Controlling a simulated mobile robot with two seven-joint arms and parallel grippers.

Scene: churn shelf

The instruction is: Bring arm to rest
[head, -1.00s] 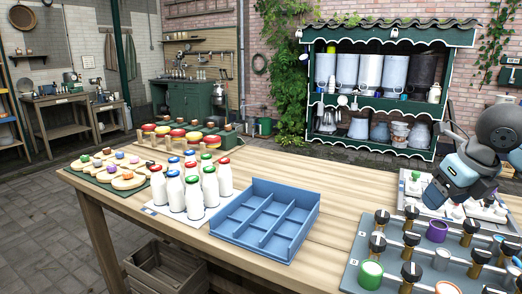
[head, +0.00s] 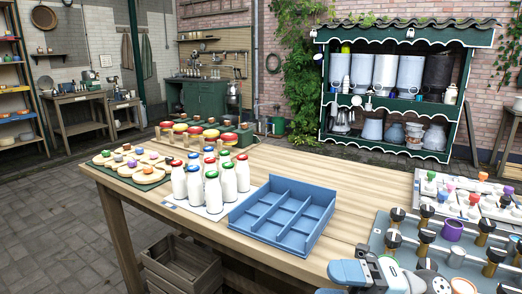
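No separate task object is named beyond my own arm. Part of my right arm shows at the bottom edge of the head view, at the right, in front of the grey-blue board (head: 375,243). My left arm and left gripper do not show.
On the wooden table (head: 345,178) stand a blue divided crate (head: 320,222), several milk bottles (head: 212,189), round boards (head: 128,160) and a tray of small coloured pieces (head: 430,188). A wooden crate (head: 183,265) is below the left edge. A green churn shelf (head: 393,105) stands behind.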

